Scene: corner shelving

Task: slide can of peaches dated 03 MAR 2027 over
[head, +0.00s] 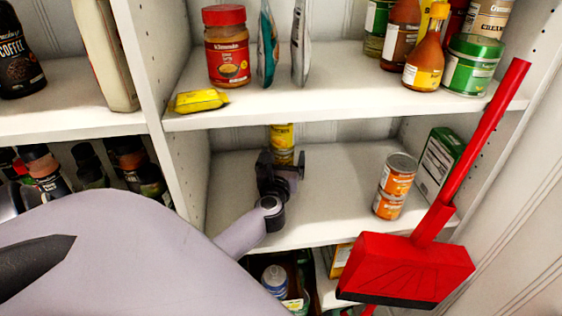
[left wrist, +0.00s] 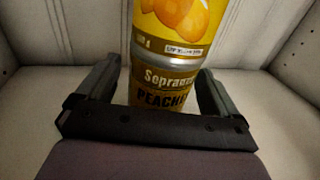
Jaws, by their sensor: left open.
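Two yellow cans stand stacked at the back of the middle shelf. The upper can (head: 282,136) has a fruit picture and a small date label too blurred to read in the left wrist view (left wrist: 172,22). The lower can (head: 284,157) reads "PEACHES" in the left wrist view (left wrist: 162,82), under a metal rim. My left gripper (head: 279,162) reaches over the middle shelf, open, one finger on each side of the lower can in the wrist picture. Whether the fingers touch it cannot be told. The lower can's base is hidden. My right gripper is not in view.
Two stacked orange-labelled cans (head: 397,175) and a green box (head: 440,160) stand at the shelf's right. A red dustpan (head: 410,268) with a long handle stands in front. The upper shelf (head: 335,92) is close above. The middle shelf is clear between both stacks.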

